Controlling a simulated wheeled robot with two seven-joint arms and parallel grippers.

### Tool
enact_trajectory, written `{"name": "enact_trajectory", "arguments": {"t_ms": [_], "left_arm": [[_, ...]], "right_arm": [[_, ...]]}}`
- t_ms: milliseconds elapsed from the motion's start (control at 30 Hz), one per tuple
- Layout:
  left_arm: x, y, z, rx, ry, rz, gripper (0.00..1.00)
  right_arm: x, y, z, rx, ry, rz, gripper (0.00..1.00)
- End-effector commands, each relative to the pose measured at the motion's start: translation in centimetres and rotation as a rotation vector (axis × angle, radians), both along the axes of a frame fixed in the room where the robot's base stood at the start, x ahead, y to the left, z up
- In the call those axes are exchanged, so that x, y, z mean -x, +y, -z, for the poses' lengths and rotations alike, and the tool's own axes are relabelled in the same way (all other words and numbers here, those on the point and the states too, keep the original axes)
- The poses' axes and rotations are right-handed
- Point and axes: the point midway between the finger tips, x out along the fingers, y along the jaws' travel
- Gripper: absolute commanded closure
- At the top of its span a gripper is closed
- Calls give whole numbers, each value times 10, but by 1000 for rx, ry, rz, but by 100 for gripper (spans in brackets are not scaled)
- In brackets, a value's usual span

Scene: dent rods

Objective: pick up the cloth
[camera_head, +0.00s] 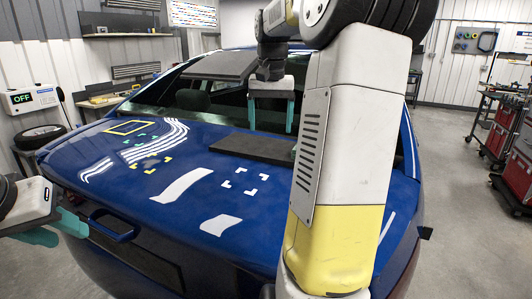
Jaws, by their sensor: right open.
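No thing is clearly recognisable as a cloth. A small, dull brownish patch (151,163) lies inside yellow corner marks on the blue car's rear lid (130,185); I cannot tell whether it is the cloth. My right gripper (271,115) points down with its two teal fingers apart and nothing between them. It appears over or behind a flat dark pad (250,147) on the lid, to the right of the patch. My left gripper (58,230) is at the left edge, beside the car's rear, with its teal fingers apart and empty.
White corner marks (245,180), white strips and a yellow frame (124,128) are on the lid. Another dark panel (222,66) is by the rear window. My large white and yellow arm hides the lid's right side. Red tool carts (515,165) stand at the right; the floor before them is clear.

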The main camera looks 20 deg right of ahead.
Motion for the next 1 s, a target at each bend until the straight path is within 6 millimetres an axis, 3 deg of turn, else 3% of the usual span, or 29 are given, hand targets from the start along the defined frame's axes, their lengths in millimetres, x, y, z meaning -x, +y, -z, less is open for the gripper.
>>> {"name": "enact_trajectory", "arguments": {"t_ms": [33,100,200,333,500,1000], "left_arm": [[0,0,0,0,0,0,64],[0,0,0,0,0,0,64],[0,0,0,0,0,0,64],[0,0,0,0,0,0,64],[0,0,0,0,0,0,64],[0,0,0,0,0,0,64]], "right_arm": [[-14,-30,8,-15,34,67,20],[-24,-63,16,-33,69,144,20],[-31,-101,28,-57,106,234,20],[-33,-131,39,-77,133,307,20],[-32,-142,54,-85,145,334,20],[-32,-143,117,-84,143,331,20]]}}
